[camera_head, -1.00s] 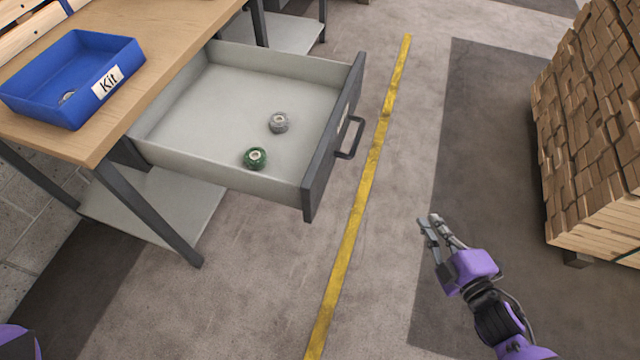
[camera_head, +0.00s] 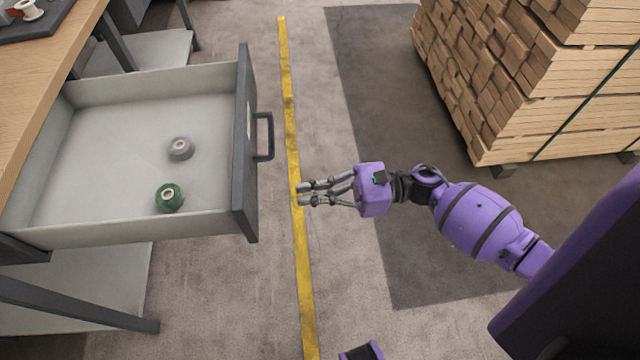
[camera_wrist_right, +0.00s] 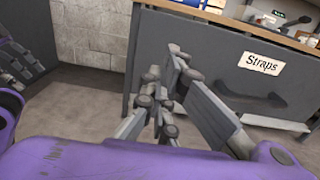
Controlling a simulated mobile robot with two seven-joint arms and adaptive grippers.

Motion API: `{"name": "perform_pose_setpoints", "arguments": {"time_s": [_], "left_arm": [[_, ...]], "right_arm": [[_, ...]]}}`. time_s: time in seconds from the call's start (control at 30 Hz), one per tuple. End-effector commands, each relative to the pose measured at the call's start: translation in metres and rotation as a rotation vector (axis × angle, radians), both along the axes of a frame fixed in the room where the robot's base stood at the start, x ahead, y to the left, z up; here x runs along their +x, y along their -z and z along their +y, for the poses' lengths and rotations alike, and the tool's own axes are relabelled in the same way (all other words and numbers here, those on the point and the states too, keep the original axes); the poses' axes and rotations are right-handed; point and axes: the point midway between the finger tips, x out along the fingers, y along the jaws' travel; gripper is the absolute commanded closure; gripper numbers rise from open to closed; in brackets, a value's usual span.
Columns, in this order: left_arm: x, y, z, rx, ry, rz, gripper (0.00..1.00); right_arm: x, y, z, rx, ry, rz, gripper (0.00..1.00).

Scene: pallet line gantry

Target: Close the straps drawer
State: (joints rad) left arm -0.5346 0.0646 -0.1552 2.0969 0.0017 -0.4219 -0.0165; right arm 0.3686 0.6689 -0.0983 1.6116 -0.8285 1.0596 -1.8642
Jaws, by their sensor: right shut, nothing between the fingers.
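The straps drawer (camera_head: 60,235) is pulled far out from the workbench in the head view. Its dark front (camera_head: 245,150) has a black bar handle (camera_head: 264,137). A grey roll (camera_head: 180,149) and a green roll (camera_head: 168,197) lie inside. In the right wrist view the drawer front (camera_wrist_right: 190,60) carries a label reading "Straps" (camera_wrist_right: 261,63), with the handle (camera_wrist_right: 250,102) below it. My right gripper (camera_head: 301,194) is shut and empty, a short way right of the drawer front and apart from the handle; it also shows in the right wrist view (camera_wrist_right: 165,85).
The wooden workbench (camera_head: 40,95) stands at the left, with a dark tray (camera_head: 40,22) on top. A yellow floor line (camera_head: 302,270) runs beside the drawer. A pallet stack of timber (camera_head: 520,80) stands at the upper right. The floor ahead of the drawer is clear.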

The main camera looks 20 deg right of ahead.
Motion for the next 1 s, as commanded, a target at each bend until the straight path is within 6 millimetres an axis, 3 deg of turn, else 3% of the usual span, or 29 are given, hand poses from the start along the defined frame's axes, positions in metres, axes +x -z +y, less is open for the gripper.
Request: {"name": "perform_pose_setpoints", "arguments": {"time_s": [0.2,0.4,0.6,1.0], "left_arm": [[0.007,-0.007,-0.001,0.0,0.009,-0.014,0.4],[0.011,-0.011,-0.003,0.001,0.014,-0.022,0.4],[0.011,-0.012,-0.003,0.001,0.016,-0.021,0.4],[0.009,-0.012,-0.003,0.001,0.016,-0.019,0.4]], "right_arm": [[0.015,-0.003,0.045,0.003,-0.001,-0.001,1.0],[0.024,-0.002,0.073,0.003,0.001,0.001,1.0],[0.028,0.0,0.084,0.001,0.001,0.003,1.0],[0.028,0.0,0.086,0.001,0.001,0.003,1.0]]}}
